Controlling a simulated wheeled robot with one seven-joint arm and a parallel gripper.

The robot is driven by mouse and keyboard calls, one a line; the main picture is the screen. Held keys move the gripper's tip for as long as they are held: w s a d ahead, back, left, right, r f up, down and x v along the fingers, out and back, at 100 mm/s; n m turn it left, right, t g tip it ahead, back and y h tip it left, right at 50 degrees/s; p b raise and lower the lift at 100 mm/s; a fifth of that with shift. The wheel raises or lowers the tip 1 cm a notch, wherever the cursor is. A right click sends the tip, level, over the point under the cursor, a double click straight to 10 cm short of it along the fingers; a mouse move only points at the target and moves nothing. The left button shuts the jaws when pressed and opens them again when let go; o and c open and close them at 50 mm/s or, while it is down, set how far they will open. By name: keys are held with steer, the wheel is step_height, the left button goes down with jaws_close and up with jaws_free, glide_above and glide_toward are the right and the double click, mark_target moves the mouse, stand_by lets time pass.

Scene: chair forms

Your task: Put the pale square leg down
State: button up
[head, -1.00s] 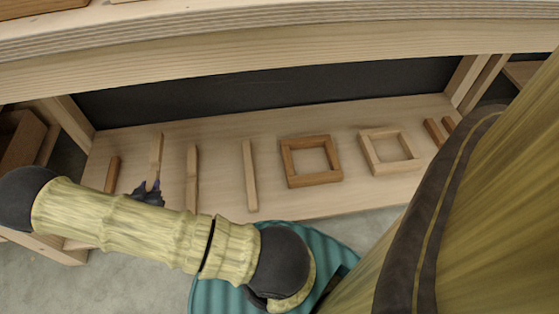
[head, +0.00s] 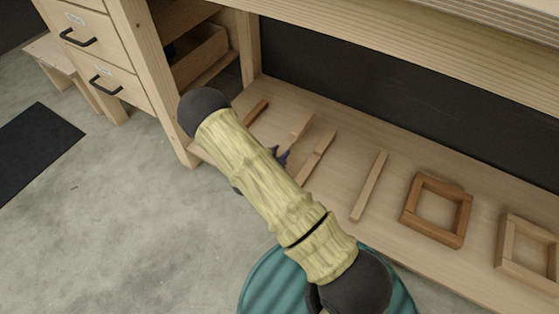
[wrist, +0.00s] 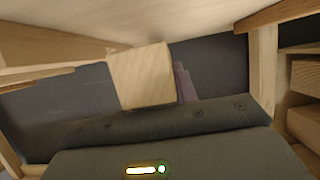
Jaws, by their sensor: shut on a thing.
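The pale square leg (wrist: 141,76) fills the middle of the wrist view, its light square end facing the camera. A purple finger of my gripper shows beside it. In the head view my gripper (head: 281,155) is a small dark shape beyond my arm, shut on the pale square leg (head: 298,130), which slants up and right from it. The leg is over the lower shelf (head: 340,205); I cannot tell whether it touches the board. My arm hides part of the gripper.
A brown leg (head: 254,112) lies left of the held leg. Two more legs (head: 317,157) (head: 369,185) lie to its right, then a brown square frame (head: 408,205) and a paler one (head: 506,245). The bench top (head: 400,50) overhangs the shelf. Drawers (head: 105,65) stand at left.

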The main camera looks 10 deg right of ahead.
steer(key=shift+f+b, duration=1.35)
steer(key=shift+f, duration=0.5)
steer(key=shift+f, duration=0.15)
steer(key=o, duration=1.1)
